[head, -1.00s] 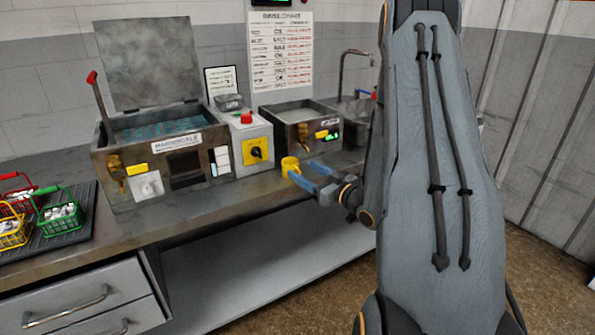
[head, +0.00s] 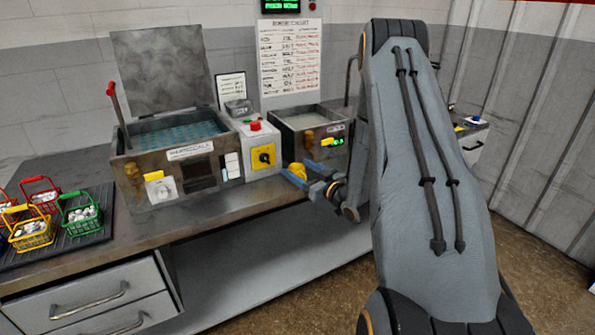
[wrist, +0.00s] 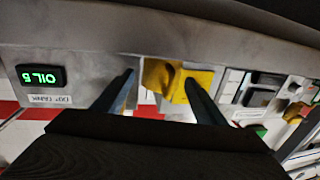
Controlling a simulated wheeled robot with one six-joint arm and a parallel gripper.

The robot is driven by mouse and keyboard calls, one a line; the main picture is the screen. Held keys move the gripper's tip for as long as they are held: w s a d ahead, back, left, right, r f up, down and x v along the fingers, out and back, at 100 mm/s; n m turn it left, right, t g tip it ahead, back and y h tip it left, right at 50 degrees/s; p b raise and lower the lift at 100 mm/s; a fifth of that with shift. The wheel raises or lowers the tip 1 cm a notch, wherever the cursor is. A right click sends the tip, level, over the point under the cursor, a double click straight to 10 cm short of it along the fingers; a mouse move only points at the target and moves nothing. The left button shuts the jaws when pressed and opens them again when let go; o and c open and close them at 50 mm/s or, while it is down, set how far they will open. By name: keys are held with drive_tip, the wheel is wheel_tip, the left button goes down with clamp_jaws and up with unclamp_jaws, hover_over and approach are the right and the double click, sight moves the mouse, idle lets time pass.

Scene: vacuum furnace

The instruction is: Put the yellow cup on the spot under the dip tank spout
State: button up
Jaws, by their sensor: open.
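The yellow cup (head: 297,170) stands on the counter in front of the dip tank (head: 289,141). My gripper (head: 301,175) is open at the cup, its blue fingers reaching to either side of it, and partly hides it. In the wrist view, which looks upside down, yellow shows between the fingers, apparently the cup (wrist: 163,80); contact cannot be told. The brass spout (head: 309,139) is on the tank's front, above and slightly right of the cup in the head view. The spot under it cannot be made out.
Left of the dip tank are a grey control box (head: 261,150) with a red button and a larger open-lidded tank (head: 152,168). Red, yellow and green baskets (head: 82,214) stand on a dark mat at the far left. The counter front between them is clear.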

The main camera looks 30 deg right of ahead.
sight(297, 167)
drive_tip(key=shift+x, duration=0.75)
drive_tip(key=c, duration=1.3)
drive_tip(key=shift+o, duration=0.2)
drive_tip(key=shift+r, duration=0.1)
wheel_tip(297, 167, up, 18)
drive_tip(key=b, duration=0.3)
